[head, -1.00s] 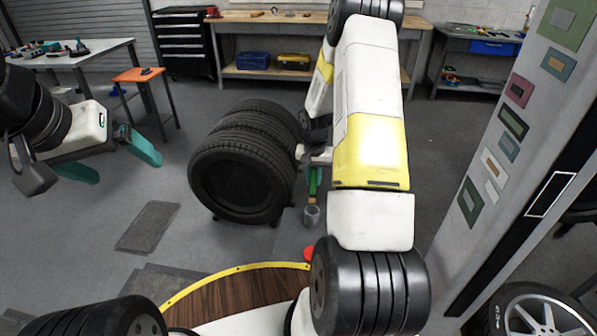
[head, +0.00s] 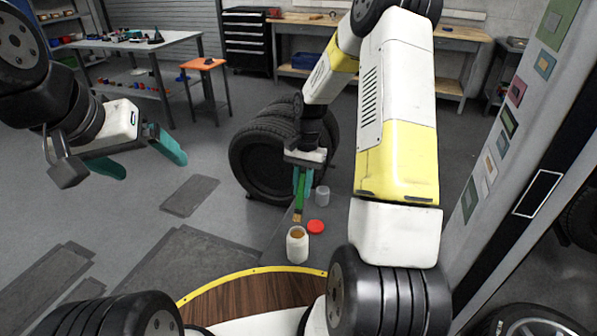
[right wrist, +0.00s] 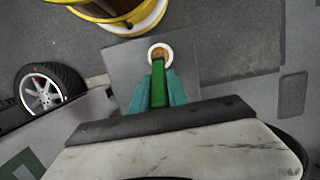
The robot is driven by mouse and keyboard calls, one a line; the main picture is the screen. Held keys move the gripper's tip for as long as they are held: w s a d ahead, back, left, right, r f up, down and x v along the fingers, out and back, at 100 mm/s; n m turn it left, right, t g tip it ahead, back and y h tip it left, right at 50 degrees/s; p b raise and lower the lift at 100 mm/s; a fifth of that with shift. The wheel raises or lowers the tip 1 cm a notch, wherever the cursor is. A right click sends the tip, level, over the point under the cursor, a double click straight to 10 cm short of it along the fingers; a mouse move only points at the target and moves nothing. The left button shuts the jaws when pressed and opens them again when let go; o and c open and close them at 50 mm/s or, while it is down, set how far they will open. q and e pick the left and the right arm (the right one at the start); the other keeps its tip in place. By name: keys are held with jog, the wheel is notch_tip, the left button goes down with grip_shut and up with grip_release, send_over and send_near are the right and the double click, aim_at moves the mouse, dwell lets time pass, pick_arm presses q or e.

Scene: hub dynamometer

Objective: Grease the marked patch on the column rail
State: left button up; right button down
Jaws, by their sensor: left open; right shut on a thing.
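The marked patch (head: 538,193) is a white-outlined rectangle on the black rail of the grey column, at the right of the head view. My right gripper (head: 303,180) is shut on a green-handled brush (head: 299,196), which points down with its tan bristles lowest. A white open jar (head: 297,248) with brown contents stands just below the bristles. In the right wrist view, the brush (right wrist: 159,86) lines up with the jar's mouth (right wrist: 160,55); I cannot tell whether they touch. My left gripper (head: 142,160) is open and empty at the left, far from the rail.
A red lid (head: 316,227) and a grey cup (head: 322,196) are near the jar on a grey surface. A wheel (head: 530,325) lies at the lower right. Coloured plates (head: 509,122) are on the column. The floor at left is mostly clear.

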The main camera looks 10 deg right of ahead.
aim_at(302, 205)
jog(key=shift+s+f, duration=0.1)
jog(key=shift+f, duration=0.1)
jog(key=shift+w+d+x, duration=0.1)
jog(key=shift+w+x, duration=0.05)
jog(key=shift+x, duration=0.75)
jog(key=shift+w+d+x, duration=0.1)
jog(key=shift+w+x, duration=0.1)
jog(key=shift+x, duration=0.7)
jog(key=shift+w+d+x, duration=0.1)
jog(key=shift+w+x, duration=0.05)
jog(key=shift+x, duration=0.75)
jog(key=shift+f, duration=0.7)
jog(key=shift+s+a+v, duration=0.15)
jog(key=shift+s+v, duration=0.05)
jog(key=shift+v, duration=0.95)
jog(key=shift+s+a+v, duration=0.15)
jog(key=shift+v, duration=1)
jog(key=shift+s+a+v, duration=0.1)
jog(key=shift+s+v, duration=0.1)
jog(key=shift+v, duration=0.95)
jog(key=shift+r, duration=0.15)
